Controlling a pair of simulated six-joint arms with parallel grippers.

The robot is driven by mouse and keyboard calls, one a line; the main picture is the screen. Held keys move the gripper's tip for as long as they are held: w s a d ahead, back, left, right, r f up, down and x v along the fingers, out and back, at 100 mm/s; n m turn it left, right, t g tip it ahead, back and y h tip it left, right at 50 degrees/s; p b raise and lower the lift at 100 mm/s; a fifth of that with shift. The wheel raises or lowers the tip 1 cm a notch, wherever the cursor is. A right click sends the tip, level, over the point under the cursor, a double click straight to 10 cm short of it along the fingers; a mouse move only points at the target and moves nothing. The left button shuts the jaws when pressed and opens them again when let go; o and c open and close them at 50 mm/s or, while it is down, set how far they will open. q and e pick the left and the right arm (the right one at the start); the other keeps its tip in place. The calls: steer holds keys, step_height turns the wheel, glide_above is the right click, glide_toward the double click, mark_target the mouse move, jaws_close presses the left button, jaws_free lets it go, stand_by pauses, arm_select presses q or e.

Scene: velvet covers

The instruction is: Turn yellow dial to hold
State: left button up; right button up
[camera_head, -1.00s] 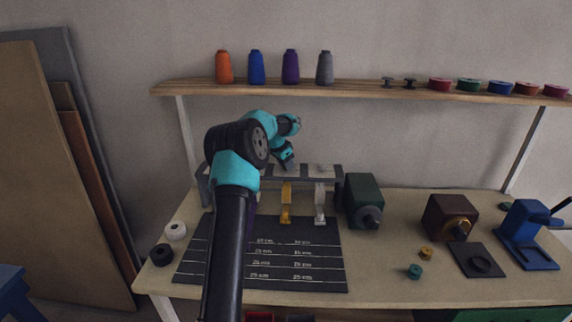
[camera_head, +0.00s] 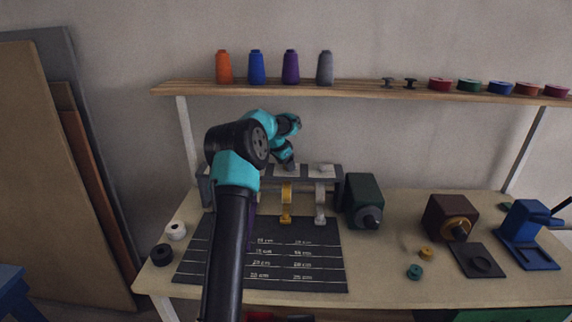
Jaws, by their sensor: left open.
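A grey rail (camera_head: 310,179) stands at the back of the table, with a yellow strip (camera_head: 286,203) and a pale strip (camera_head: 320,205) hanging from it. A pale knob (camera_head: 324,167) sits on the rail above the pale strip. My left gripper (camera_head: 289,167) points down at the rail's top, just above the yellow strip. It is open, but its fingers are tiny here. It covers the spot where a yellow dial could be; I cannot make out a dial or any hold mark, nor whether the gripper touches anything. My right gripper is out of view.
A dark green box (camera_head: 363,196) stands right of the rail, then a brown box (camera_head: 448,214) and a blue press (camera_head: 528,232). A marked black mat (camera_head: 300,270) lies in front. Thread cones (camera_head: 256,68) stand on the shelf (camera_head: 360,86) above.

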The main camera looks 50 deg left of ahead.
arm_select(q)
steer(key=v, duration=0.7)
steer(key=shift+r, duration=0.2)
